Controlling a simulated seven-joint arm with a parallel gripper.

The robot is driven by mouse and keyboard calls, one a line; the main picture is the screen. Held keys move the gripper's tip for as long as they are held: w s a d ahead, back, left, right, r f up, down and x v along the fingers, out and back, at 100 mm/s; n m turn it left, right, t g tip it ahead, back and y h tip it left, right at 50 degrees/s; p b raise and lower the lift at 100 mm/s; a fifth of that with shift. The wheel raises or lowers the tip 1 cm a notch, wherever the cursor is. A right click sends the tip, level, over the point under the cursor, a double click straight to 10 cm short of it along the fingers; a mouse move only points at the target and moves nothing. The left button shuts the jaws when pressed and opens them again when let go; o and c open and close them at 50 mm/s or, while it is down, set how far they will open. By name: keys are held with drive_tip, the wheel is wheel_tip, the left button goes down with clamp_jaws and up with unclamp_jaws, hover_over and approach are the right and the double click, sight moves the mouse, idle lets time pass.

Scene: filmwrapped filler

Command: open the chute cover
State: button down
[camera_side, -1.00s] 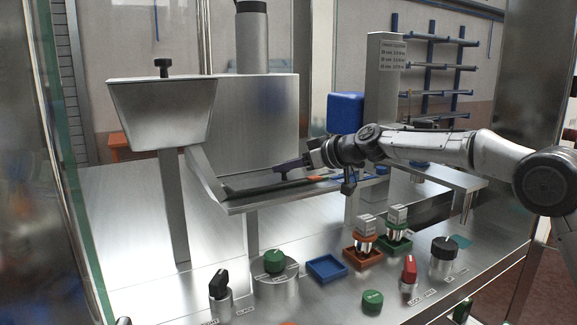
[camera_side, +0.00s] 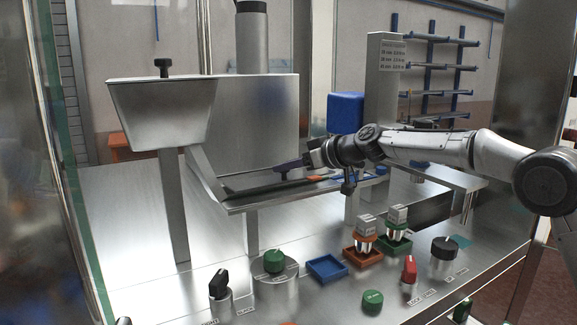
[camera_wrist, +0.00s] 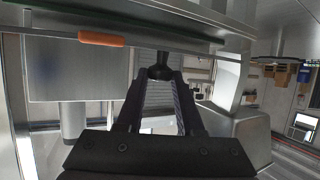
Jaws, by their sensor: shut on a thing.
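The chute (camera_side: 262,197) is a metal channel running right from below the hopper. Its cover (camera_side: 244,173) shows as a thin, dark sloping strip over the channel; its edge looks slightly raised, with a narrow gap beneath. My gripper (camera_side: 280,168) reaches in from the right, low over the chute. In the wrist view my gripper (camera_wrist: 160,76) is shut on a black knob (camera_wrist: 158,71), held between its fingertips. In the side view the knob is mostly hidden by the fingers.
The hopper (camera_side: 162,112) stands left of the chute. An orange handle (camera_wrist: 101,39) lies close by the gripper. A blue block (camera_side: 345,113) and a post (camera_side: 383,85) stand behind my arm. Knobs, switches and small trays (camera_side: 327,268) fill the front panel.

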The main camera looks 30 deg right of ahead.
drive_tip(key=shift+w+a+r+g, duration=0.2)
drive_tip(key=shift+w+r+g, duration=0.1)
drive_tip(key=shift+r+g, duration=0.2)
drive_tip(key=shift+w+r+m+g, duration=0.3)
drive_tip(key=shift+w+r+g, duration=0.3)
drive_tip(key=shift+g, duration=0.4)
drive_tip(key=shift+s+f, duration=0.1)
drive_tip(key=c, duration=0.8)
unclamp_jaws()
drive_tip(key=shift+c, duration=0.2)
drive_tip(key=o, duration=0.3)
drive_tip(key=shift+d, duration=0.15)
drive_tip(key=v, duration=1.4)
